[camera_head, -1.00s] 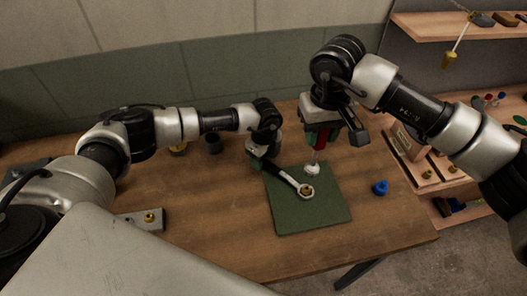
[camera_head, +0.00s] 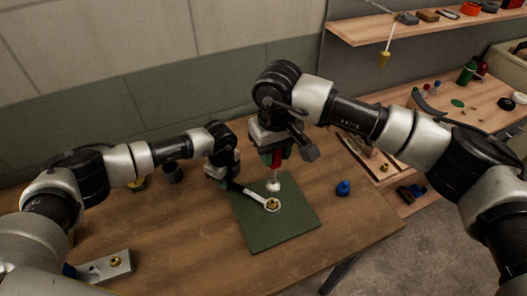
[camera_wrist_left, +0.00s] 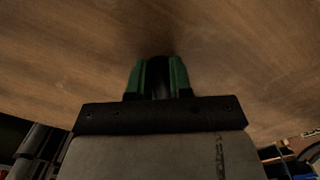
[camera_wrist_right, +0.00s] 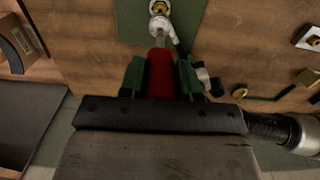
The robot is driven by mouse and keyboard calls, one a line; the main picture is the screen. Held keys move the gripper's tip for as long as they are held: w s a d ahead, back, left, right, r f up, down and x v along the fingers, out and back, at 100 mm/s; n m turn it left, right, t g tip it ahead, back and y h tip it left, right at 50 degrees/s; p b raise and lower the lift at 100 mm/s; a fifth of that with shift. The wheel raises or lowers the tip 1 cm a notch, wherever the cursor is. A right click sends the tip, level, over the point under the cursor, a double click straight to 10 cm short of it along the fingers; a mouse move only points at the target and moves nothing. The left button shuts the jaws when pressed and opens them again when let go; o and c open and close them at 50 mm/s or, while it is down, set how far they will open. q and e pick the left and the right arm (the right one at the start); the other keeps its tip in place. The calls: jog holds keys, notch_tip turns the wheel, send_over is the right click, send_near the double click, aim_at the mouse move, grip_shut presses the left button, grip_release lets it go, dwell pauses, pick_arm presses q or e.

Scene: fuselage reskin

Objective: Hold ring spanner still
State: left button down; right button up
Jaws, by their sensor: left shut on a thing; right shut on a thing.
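The ring spanner (camera_head: 251,193) has a pale ring end (camera_head: 272,204) over the green mat, with a brass piece visible inside the ring. My left gripper (camera_head: 222,175) is shut on the handle end; in the left wrist view its green fingers (camera_wrist_left: 158,78) close on a dark handle. My right gripper (camera_head: 277,150) is shut on a red-handled tool (camera_wrist_right: 160,75), held upright with its thin shaft downward. A white piece (camera_head: 273,185) is at the lower end of the shaft, just beyond the ring. Whether it touches the mat is unclear.
The green mat (camera_head: 280,238) lies on the wooden table (camera_head: 180,230). A blue object (camera_head: 343,188) stands right of the mat. A grey block with a brass piece (camera_head: 105,266) lies at front left. Shelves (camera_head: 420,28) with parts are at right.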

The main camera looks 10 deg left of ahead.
aim_at(274, 168)
jog(key=shift+n, duration=0.7)
jog(key=shift+f, duration=2.7)
jog(key=shift+f, duration=0.85)
